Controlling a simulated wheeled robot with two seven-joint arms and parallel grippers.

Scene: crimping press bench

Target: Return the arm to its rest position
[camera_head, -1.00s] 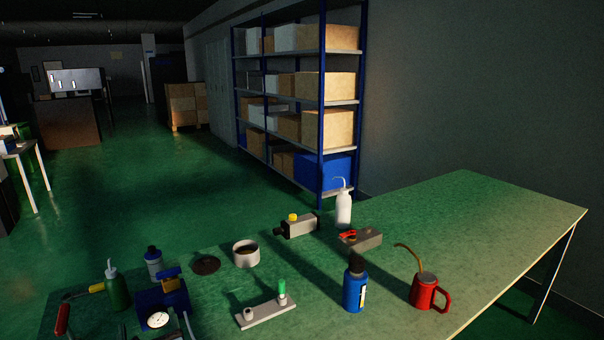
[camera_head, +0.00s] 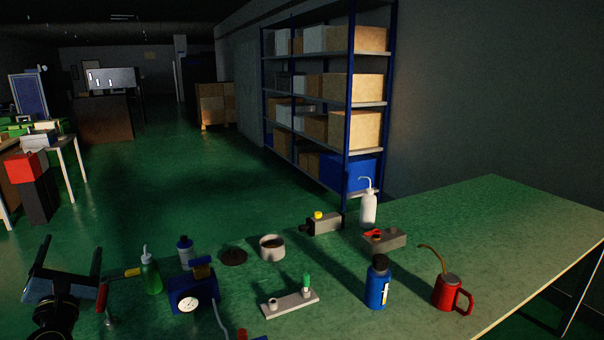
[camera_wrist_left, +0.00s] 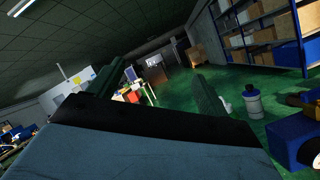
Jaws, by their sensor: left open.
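My left gripper (camera_head: 68,258) is at the lower left of the head view, its two dark fingers spread apart and pointing up with nothing between them. It is left of the green bottle (camera_head: 150,274) and the blue press with a white gauge (camera_head: 190,298), apart from the press. Its fingers also show spread in the left wrist view (camera_wrist_left: 158,90), with open room beyond them. My right gripper is not in view.
On the green bench (camera_head: 480,235) stand a white cup (camera_head: 272,247), a grey fixture with a green peg (camera_head: 290,304), a blue bottle (camera_head: 377,285), a red can (camera_head: 449,293) and a white squeeze bottle (camera_head: 368,208). A red-handled lever (camera_head: 102,297) is beside my gripper. The bench's right side is clear.

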